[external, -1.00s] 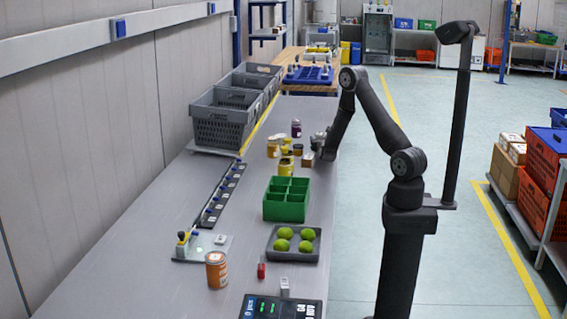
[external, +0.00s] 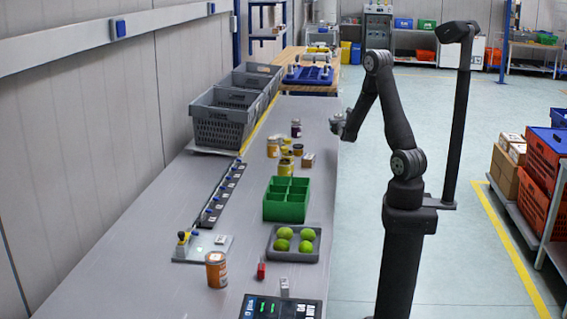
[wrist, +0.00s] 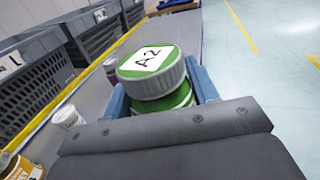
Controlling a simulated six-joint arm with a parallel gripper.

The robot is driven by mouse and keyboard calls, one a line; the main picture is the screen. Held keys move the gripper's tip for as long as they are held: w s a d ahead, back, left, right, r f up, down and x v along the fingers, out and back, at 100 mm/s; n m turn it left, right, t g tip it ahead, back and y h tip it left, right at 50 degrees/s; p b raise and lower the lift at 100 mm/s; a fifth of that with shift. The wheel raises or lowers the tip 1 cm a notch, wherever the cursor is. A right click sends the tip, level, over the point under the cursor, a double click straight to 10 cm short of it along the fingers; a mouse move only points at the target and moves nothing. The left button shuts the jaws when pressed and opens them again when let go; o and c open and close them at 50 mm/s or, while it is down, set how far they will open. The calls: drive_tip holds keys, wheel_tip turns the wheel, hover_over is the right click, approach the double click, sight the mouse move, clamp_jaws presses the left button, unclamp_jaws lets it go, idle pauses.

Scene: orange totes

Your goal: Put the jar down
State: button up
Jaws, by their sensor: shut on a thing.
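The jar (wrist: 152,88) has a wide ribbed lid with a green top and a white label reading A2. In the wrist view it sits between the blue fingers of my gripper (wrist: 160,92), which is shut on it. The lower part of the jar is hidden behind the gripper body. In the external view my gripper (external: 337,123) is near the right edge of the grey bench (external: 150,240), beyond the group of small jars. The jar is too small to make out there, and its height above the bench cannot be told.
Several small jars (external: 272,148) and a small box (external: 308,160) stand left of and nearer than my gripper. Grey crates (external: 222,125) line the bench's left side. A green divided bin (external: 286,205) and a tray of green fruit (external: 270,252) stand nearer the camera.

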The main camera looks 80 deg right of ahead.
drive_tip(key=shift+s+d+r, duration=0.2)
drive_tip(key=shift+s+r, duration=0.4)
drive_tip(key=shift+s, duration=0.35)
drive_tip(key=w+d+m+g, duration=0.1)
drive_tip(key=d+m+g, duration=0.15)
drive_tip(key=d, duration=1.45)
drive_tip(key=shift+g+h, duration=0.3)
drive_tip(key=shift+g, duration=0.15)
drive_tip(key=shift+w+d+f, duration=0.1)
drive_tip(key=shift+w+f, duration=1.65)
drive_tip(key=shift+w, duration=0.2)
drive_tip(key=shift+w+d+f, duration=0.1)
drive_tip(key=shift+w+f, duration=1.6)
drive_tip(key=shift+w, duration=0.3)
drive_tip(key=shift+w+f, duration=1.75)
drive_tip(key=shift+w, duration=0.2)
drive_tip(key=shift+f, duration=0.1)
drive_tip(key=o, duration=1.2)
drive_tip(key=shift+f, duration=0.1)
